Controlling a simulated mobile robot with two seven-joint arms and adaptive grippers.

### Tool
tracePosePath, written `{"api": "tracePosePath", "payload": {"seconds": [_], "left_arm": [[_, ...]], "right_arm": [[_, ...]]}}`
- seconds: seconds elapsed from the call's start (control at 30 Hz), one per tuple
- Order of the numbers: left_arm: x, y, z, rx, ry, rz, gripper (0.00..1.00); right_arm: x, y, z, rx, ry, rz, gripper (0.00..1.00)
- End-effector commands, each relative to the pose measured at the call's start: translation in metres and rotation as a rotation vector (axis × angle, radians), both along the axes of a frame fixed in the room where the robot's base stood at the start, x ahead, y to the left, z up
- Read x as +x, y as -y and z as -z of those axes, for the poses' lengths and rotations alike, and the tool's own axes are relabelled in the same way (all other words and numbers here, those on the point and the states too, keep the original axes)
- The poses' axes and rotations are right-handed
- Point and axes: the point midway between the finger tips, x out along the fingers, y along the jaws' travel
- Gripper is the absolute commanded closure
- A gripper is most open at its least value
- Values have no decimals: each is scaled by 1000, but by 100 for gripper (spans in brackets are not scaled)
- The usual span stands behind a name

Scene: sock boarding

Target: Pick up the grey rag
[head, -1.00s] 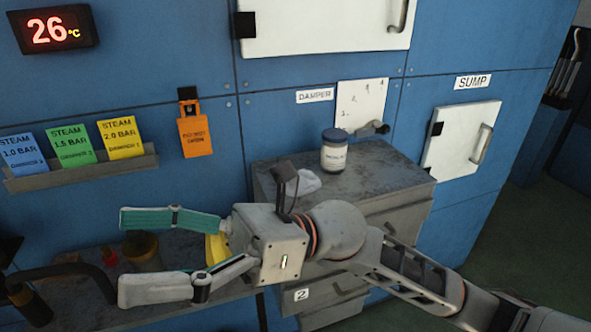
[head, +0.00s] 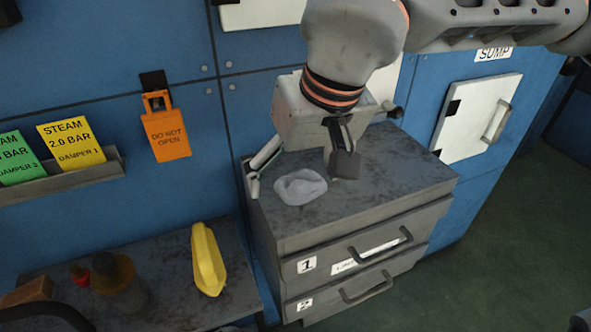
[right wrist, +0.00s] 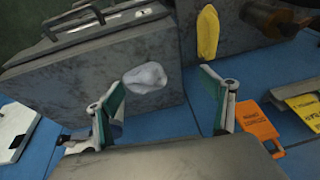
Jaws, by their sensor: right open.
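The grey rag (head: 300,187) lies crumpled on top of the grey drawer cabinet (head: 400,165), near its left side. It also shows in the right wrist view (right wrist: 146,78), ahead of and between the two fingers. My right gripper (head: 272,172) is pointed down over the cabinet, just behind the rag in the head view. It is open and empty in the right wrist view (right wrist: 163,95). My left gripper is in neither view.
A low shelf (head: 225,305) at the left holds a yellow cloth-like item (head: 208,260) and a dark bottle (head: 120,285). An orange tag (head: 166,134) hangs on the blue wall. The cabinet top right of the rag is clear.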

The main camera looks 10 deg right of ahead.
Motion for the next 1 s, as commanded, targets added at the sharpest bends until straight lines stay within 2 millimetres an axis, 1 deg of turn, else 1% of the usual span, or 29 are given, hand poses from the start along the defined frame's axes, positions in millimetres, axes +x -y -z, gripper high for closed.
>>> {"api": "tracePosePath", "payload": {"seconds": [0.03, 0.1, 0.2, 0.53, 0.7, 0.8, 1.0], "left_arm": [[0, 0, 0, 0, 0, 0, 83], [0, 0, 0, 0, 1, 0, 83], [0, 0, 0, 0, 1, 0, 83], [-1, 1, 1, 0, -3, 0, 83], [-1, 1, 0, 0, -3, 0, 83], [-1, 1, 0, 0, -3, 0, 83], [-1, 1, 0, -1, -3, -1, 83]], "right_arm": [[6, 9, -7, -28, 35, 1, 18], [11, 16, -13, -55, 66, 1, 18], [16, 21, -12, -74, 84, -2, 18], [30, 20, 18, -73, 83, -1, 18], [42, 20, 40, -72, 81, 0, 18], [46, 19, 50, -72, 82, -1, 18], [48, 19, 55, -72, 84, -2, 18]]}}
